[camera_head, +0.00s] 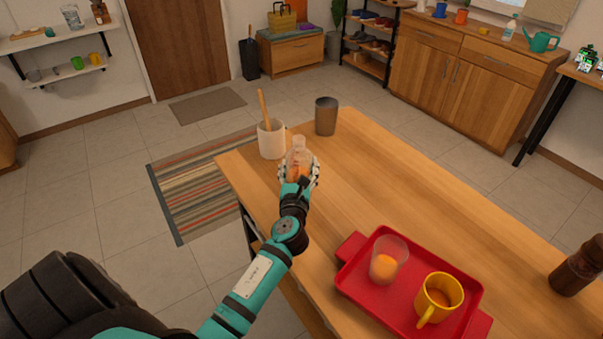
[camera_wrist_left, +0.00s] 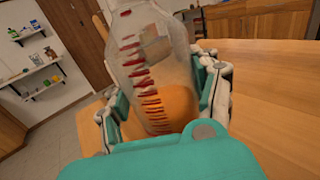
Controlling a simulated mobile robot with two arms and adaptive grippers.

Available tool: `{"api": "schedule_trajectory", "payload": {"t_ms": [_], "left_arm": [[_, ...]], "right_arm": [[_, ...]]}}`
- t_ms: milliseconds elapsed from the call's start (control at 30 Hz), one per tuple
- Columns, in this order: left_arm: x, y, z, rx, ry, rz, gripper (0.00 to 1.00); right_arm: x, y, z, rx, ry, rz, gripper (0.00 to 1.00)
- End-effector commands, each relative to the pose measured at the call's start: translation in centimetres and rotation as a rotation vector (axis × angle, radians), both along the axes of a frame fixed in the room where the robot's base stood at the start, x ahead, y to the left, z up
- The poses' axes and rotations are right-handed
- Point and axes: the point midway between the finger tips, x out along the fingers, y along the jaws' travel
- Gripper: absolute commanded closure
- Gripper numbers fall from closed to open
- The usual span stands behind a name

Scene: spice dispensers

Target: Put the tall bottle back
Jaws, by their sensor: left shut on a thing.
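A clear glass bottle (camera_head: 299,152) with orange contents is above or on the far left end of the wooden table. I cannot tell whether its base touches the top. My left gripper (camera_head: 298,175) is closed around its lower body. In the left wrist view the bottle (camera_wrist_left: 152,65) stands between the fingers of the left gripper (camera_wrist_left: 165,105), with red marks on its side and orange in its lower part. It looks slightly tilted there. My right gripper does not show.
On the table (camera_head: 400,190) a white pot (camera_head: 271,141) with a wooden utensil stands just left of the bottle, and a dark grey cup (camera_head: 326,117) behind it. A red tray (camera_head: 375,290) holds a glass (camera_head: 389,258) and a yellow mug (camera_head: 437,298). The table's middle is clear.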

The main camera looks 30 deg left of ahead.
Motion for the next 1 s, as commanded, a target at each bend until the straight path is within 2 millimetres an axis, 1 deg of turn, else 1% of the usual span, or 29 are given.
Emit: {"api": "schedule_trajectory", "payload": {"t_ms": [33,100,200,267,400,467,767,900,933,1000], "left_arm": [[0.9,0.3,0.0,0.001,-0.003,0.0,0.89],[1.7,0.5,-0.1,0.001,-0.003,-0.001,0.89],[2.2,0.7,-0.3,0.001,-0.002,-0.001,0.89],[2.2,0.8,-0.9,-0.001,0.0,0.0,0.89],[2.2,0.7,-3.0,0.0,0.001,-0.001,0.89],[2.2,0.7,-3.6,0.0,0.0,0.0,0.89],[2.2,0.7,-3.7,0.001,-0.002,-0.001,0.89],[2.2,0.7,-4.1,0.001,-0.002,-0.001,0.89],[2.1,0.7,-4.2,0.0,0.0,-0.001,0.37],[2.1,0.7,-4.1,0.0,0.0,-0.001,0.28]], "right_arm": [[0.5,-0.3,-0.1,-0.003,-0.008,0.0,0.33],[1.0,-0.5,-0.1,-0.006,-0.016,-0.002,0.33],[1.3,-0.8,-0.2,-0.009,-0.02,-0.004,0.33],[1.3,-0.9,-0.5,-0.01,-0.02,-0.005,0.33],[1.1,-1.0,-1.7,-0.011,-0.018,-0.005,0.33],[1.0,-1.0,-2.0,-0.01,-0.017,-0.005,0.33],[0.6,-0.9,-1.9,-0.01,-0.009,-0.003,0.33],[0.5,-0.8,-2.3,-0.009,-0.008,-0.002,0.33],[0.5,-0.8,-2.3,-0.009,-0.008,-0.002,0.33],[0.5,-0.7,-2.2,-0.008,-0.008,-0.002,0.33]]}}
